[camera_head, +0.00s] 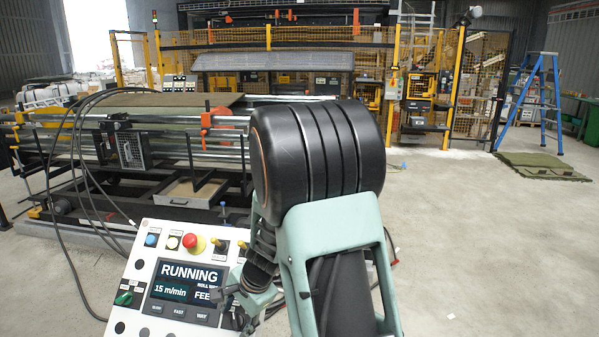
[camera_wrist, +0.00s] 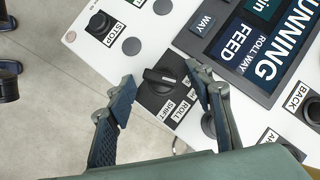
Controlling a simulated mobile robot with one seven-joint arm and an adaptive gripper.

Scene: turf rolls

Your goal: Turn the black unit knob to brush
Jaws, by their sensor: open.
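The control panel (camera_head: 140,255) stands at the front left in the head view, with a lit screen (camera_head: 187,283) reading "RUNNING". In the wrist view a black selector knob (camera_wrist: 160,78) sits on a dark square plate. Its bar lies roughly crosswise in the picture. Small labels beside it include "SHIFT" and "ROLL"; I read no "brush", and cannot confirm that this is the unit knob. My gripper (camera_wrist: 166,92) is open, one finger on each side of this knob, with visible gaps. In the head view my gripper (camera_head: 240,296) is at the panel's right side, partly behind my arm.
A "STOP" control (camera_wrist: 100,23) is left of the knob. A roller machine (camera_head: 190,150) stands behind.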

